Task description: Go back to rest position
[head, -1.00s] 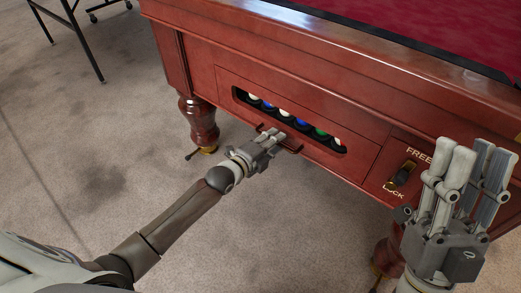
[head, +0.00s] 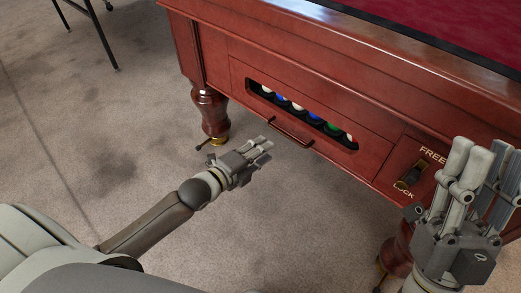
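My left gripper (head: 265,149) is in the middle of the head view, over the carpet, with its fingers apart and nothing between them. It is apart from the dark red bar handle (head: 290,133) on the front panel of the pool table (head: 352,57), to the left of and below it. My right gripper (head: 480,155) is at the right edge, fingers pointing up, open and empty. It covers part of the table's front.
Several balls (head: 298,106) show in the slot above the handle. A FREE/LOCK switch (head: 412,175) is near my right gripper. A turned table leg (head: 211,112) stands behind my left gripper. The carpet (head: 100,150) at the left is open.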

